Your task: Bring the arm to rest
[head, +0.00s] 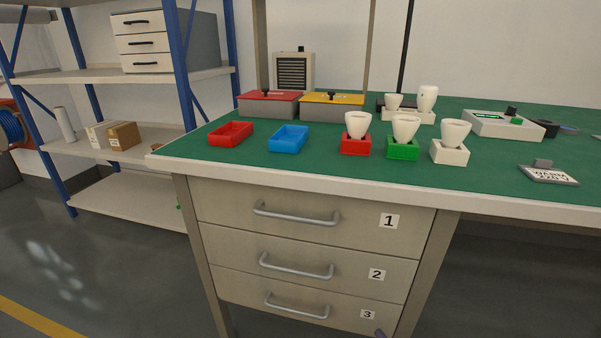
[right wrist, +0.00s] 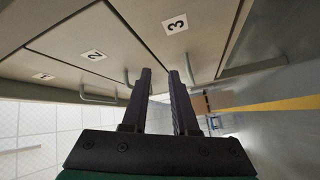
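My right gripper (right wrist: 160,76) shows in the right wrist view with its two dark fingers apart and nothing between them. It is in front of the drawer fronts, near the drawer labelled 3 (right wrist: 176,24). In the head view only a small dark tip, seemingly of this gripper, shows at the bottom edge near drawer 3 (head: 318,302). My left gripper is in neither view. On the green bench (head: 270,172), white bulbs stand in a red socket block (head: 355,146), a green one (head: 403,151) and a white one (head: 449,153).
An empty red tray (head: 231,133) and blue tray (head: 289,138) lie on the bench's left. Behind are red-lidded (head: 268,104) and yellow-lidded (head: 332,106) boxes. Drawers 1 (head: 300,216) and 2 (head: 310,262) are shut.

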